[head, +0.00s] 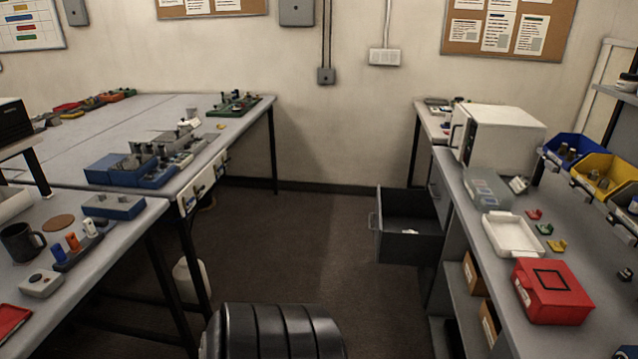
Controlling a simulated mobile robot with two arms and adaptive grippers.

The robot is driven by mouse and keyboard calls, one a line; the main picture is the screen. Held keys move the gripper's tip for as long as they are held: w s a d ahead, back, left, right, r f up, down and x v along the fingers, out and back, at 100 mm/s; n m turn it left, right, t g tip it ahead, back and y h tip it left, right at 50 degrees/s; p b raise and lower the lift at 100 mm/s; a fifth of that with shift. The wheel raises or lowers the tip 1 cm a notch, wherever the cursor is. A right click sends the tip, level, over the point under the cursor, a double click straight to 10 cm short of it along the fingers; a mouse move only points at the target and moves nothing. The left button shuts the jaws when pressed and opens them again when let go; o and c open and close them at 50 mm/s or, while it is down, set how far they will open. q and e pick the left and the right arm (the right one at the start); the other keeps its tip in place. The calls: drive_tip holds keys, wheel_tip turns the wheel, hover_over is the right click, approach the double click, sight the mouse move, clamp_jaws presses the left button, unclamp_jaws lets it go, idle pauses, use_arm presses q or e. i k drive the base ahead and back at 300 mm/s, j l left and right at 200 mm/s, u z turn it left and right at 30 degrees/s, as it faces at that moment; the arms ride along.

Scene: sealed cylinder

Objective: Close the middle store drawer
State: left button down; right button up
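A dark grey drawer (408,246) stands pulled open on the right side of the room, below the right-hand bench. It sticks out to the left into the aisle, with a handle on its left front face. A small pale item (409,231) lies inside it. The cabinet it comes from is mostly hidden by the bench, so I cannot tell which drawer of the stack it is. Neither of my grippers shows in the head view.
The aisle floor (300,235) is clear between the left tables (120,125) and the right bench (455,185). The bench holds a white oven-like box (510,135), a white tray (512,237) and a red box (552,292). A white jug (190,280) stands under the left table.

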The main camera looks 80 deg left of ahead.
sight(397, 210)
drive_tip(key=j+u, duration=0.3)
drive_tip(key=u, duration=0.15)
drive_tip(key=j+u, duration=0.65)
drive_tip(key=u, duration=0.2)
drive_tip(key=i+j+u, duration=0.15)
drive_tip(key=u, duration=0.3)
drive_tip(key=i+j, duration=0.15)
drive_tip(key=j, duration=0.25)
drive_tip(key=i+j+z, duration=0.15)
drive_tip(key=i, duration=0.35)
drive_tip(key=i+j+z, duration=0.1)
drive_tip(key=i, duration=0.35)
drive_tip(key=i+j+z, duration=0.15)
drive_tip(key=i, duration=0.35)
drive_tip(key=i+j+z, duration=0.1)
drive_tip(key=i+j, duration=0.15)
drive_tip(key=i, duration=0.2)
drive_tip(key=i+j+z, duration=0.15)
drive_tip(key=i+j, duration=0.15)
drive_tip(key=i, duration=0.15)
